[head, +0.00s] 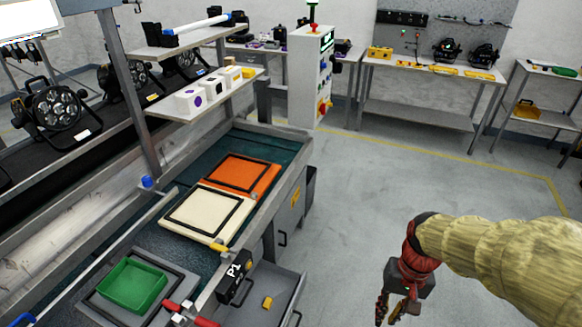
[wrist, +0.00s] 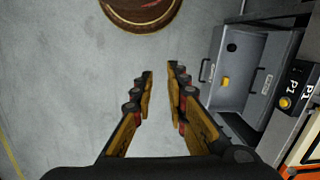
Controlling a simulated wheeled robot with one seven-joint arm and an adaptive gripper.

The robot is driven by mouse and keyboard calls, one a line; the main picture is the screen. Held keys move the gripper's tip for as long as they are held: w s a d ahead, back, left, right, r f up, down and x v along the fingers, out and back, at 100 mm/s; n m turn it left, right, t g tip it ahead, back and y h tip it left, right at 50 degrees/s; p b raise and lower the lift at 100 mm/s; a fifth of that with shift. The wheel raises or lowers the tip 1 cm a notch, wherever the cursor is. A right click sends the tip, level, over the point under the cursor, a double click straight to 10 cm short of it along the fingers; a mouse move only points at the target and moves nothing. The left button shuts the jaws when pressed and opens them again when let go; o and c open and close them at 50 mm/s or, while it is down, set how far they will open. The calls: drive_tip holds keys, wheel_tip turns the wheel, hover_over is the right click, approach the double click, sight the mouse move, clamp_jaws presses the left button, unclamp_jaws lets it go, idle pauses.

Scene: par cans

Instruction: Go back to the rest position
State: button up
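My gripper (head: 396,302) hangs at the lower right of the head view, over the grey floor and right of the workbench. In the wrist view my gripper (wrist: 160,88) points down at bare floor. Its two dark and ochre fingers stand apart with a clear gap and nothing between them. It touches nothing that I can see.
The workbench (head: 286,148) holds a green tray (head: 133,286), a cream panel (head: 207,212) and an orange panel (head: 240,174). An open drawer (wrist: 240,75) with a yellow piece (wrist: 226,83) juts out from it. Floor (head: 400,170) beyond my arm is clear.

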drive_tip(key=s+a+r+n+t, duration=0.1)
drive_tip(key=s+a+r+t, duration=0.1)
drive_tip(key=r, duration=0.6)
drive_tip(key=s+a+r+n+t+h, duration=0.1)
drive_tip(key=r+t, duration=0.3)
drive_tip(key=r, duration=0.5)
drive_tip(key=shift+s+a+n+t, duration=0.35)
drive_tip(key=shift+s+n+t, duration=0.05)
drive_tip(key=shift+s, duration=0.25)
